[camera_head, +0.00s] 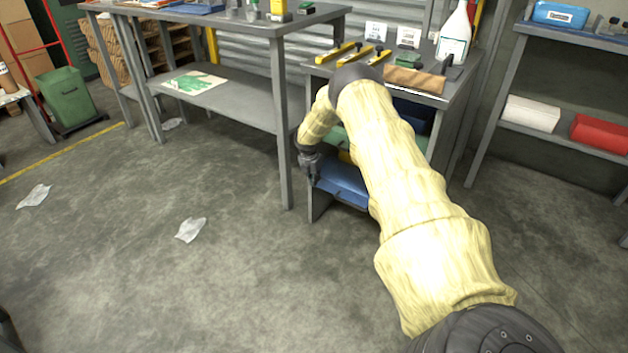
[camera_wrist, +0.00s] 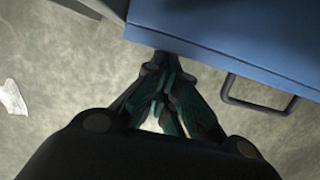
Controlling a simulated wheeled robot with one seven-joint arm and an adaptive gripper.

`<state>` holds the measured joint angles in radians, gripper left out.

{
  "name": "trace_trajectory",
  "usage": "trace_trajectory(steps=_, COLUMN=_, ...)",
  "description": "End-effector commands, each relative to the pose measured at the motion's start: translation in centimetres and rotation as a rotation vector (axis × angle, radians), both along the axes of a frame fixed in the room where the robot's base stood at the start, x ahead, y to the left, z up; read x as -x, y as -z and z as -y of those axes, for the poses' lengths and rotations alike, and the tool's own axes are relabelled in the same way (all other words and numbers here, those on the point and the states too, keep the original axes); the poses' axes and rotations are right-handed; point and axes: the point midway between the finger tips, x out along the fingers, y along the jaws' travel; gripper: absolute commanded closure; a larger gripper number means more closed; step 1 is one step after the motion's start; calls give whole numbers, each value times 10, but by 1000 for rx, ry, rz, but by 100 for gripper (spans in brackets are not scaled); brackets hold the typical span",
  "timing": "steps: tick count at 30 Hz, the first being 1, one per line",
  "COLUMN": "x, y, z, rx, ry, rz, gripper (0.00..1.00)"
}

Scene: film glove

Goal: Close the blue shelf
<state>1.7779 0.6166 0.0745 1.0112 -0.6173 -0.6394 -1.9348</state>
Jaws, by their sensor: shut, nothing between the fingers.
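The blue shelf (camera_head: 343,184) is a blue drawer low in the grey cabinet under the small workbench, partly hidden behind my arm. It sticks out from the cabinet. In the wrist view the blue shelf (camera_wrist: 235,35) fills the top right, with a dark bar handle (camera_wrist: 258,105) on its front. My gripper (camera_head: 312,178) is at the drawer's left end in the head view. In the wrist view my gripper (camera_wrist: 165,70) has its fingers together, close to the front edge left of the handle. I cannot tell whether they touch it. The gripper holds nothing.
A green drawer (camera_head: 338,136) shows above the blue one. A grey table (camera_head: 230,95) stands to the left, its front leg (camera_head: 282,130) near my gripper. Crumpled sheets (camera_head: 190,229) lie on the open floor. A shelf rack (camera_head: 500,100) stands at the right.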

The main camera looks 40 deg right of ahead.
Motion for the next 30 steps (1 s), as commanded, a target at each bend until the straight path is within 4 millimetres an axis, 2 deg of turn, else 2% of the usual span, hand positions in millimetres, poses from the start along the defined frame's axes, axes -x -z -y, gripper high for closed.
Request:
trace_trajectory(steps=1, x=-2, y=-4, z=6, rx=8, ry=0, rz=8, gripper=100)
trace_trajectory(steps=3, x=-2, y=-4, z=7, rx=9, ry=0, rz=9, gripper=100)
trace_trajectory(steps=8, x=-1, y=-6, z=0, rx=9, ry=-1, rz=8, gripper=100)
trace_trajectory(steps=11, x=0, y=-7, z=-13, rx=7, ry=-3, rz=6, gripper=100)
trace_trajectory(steps=16, x=2, y=-7, z=-45, rx=3, ry=-9, rz=1, gripper=100)
trace_trajectory(steps=30, x=9, y=-80, z=-59, rx=1, ry=-2, rz=2, gripper=100)
